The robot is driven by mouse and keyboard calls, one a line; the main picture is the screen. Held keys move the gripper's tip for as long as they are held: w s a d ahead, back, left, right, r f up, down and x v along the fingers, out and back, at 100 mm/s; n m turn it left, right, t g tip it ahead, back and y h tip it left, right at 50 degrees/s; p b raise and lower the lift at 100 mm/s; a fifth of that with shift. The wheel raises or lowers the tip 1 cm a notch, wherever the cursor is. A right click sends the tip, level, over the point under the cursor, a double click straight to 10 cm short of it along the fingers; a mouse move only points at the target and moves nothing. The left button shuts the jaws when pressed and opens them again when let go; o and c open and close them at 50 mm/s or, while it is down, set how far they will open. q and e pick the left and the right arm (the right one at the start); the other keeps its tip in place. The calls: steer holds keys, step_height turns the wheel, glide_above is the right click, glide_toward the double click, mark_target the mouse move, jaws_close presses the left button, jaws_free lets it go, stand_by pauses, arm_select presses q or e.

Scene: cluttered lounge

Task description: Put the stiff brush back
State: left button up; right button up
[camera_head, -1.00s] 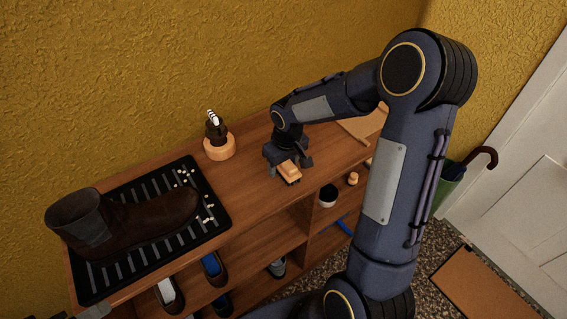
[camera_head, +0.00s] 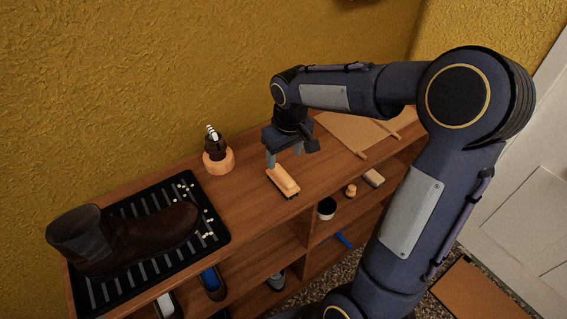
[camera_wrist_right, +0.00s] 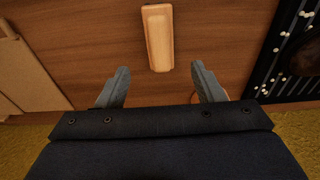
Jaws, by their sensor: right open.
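The stiff brush (camera_head: 283,181), a pale wooden block with dark bristles under it, lies on the brown wooden shelf top (camera_head: 240,200). In the right wrist view the brush (camera_wrist_right: 157,38) lies lengthwise beyond the fingertips, with bare wood around it. My right gripper (camera_head: 284,161) is open and empty just above and behind the brush; its fingers (camera_wrist_right: 160,72) frame a gap in the wrist view. My left gripper is not in view.
A black ribbed tray (camera_head: 150,270) with a brown boot (camera_head: 130,235) and white pellets is at left. A dark bottle-like item stands in a round wooden holder (camera_head: 219,163). A tan board (camera_head: 350,132) lies at right.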

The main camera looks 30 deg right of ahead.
steer(key=shift+r, duration=0.45)
steer(key=s+a+r+m+t+y, duration=0.1)
steer(key=s+a+t+y, duration=0.1)
steer(key=s, duration=0.8)
steer(key=s+a+r+m+t+y, duration=0.1)
steer(key=s+a, duration=0.4)
steer(key=s, duration=0.6)
steer(key=shift+a+r+m+t+y, duration=0.2)
steer(key=shift+r+m+t+y, duration=0.2)
steer(key=shift+r+t, duration=0.15)
step_height(320, 180, up, 3)
steer(key=p, duration=0.3)
steer(key=shift+r, duration=0.15)
